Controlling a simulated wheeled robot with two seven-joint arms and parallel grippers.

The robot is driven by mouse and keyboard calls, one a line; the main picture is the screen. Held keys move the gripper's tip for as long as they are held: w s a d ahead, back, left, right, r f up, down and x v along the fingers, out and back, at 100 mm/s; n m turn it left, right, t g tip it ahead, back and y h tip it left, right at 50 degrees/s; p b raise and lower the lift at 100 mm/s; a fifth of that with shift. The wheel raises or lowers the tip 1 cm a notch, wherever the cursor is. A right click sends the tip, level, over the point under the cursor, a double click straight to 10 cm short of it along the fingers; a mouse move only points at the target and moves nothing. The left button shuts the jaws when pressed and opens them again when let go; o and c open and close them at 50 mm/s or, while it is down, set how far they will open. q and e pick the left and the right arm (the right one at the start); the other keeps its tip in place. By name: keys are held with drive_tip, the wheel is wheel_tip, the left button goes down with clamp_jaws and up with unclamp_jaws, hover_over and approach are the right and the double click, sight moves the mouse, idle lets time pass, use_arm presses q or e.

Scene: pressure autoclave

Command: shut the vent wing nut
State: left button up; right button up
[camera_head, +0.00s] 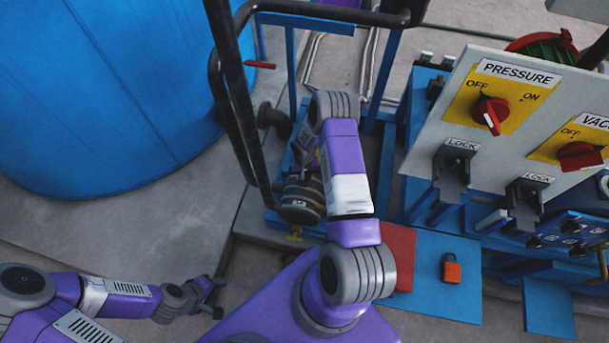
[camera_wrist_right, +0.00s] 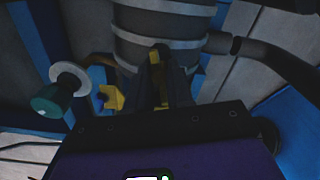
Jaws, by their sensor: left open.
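My right arm reaches forward over the blue frame in the head view, and its gripper is hidden there behind the arm. In the right wrist view, the dark fingers of my right gripper (camera_wrist_right: 164,80) point at a banded grey cylinder (camera_wrist_right: 160,38). A narrow yellow part (camera_wrist_right: 163,93), possibly the vent wing nut, shows between these fingers; whether they grip it is unclear. Another yellow piece (camera_wrist_right: 112,97) sits just left of them. My left gripper (camera_head: 213,297) is open and empty, low over the floor at the left, far from the frame.
A big blue tank (camera_head: 100,90) fills the upper left. Dark pipes (camera_head: 232,90) rise beside my right arm. A panel with red knobs (camera_head: 490,115) stands right. A teal-ended round fitting (camera_wrist_right: 52,100) is left of the right gripper.

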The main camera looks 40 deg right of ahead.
clamp_jaws()
drive_tip(key=shift+m, duration=0.4)
drive_tip(key=m+b, duration=0.1)
drive_tip(key=m, duration=0.3)
drive_tip(key=shift+m, duration=0.3)
drive_tip(key=m, duration=0.3)
drive_tip(key=shift+m, duration=0.3)
drive_tip(key=m, duration=0.3)
drive_tip(key=shift+m+b, duration=0.3)
drive_tip(key=m, duration=0.8)
drive_tip(key=shift+m+p, duration=0.3)
drive_tip(key=shift+p, duration=0.05)
drive_tip(key=shift+m, duration=0.3)
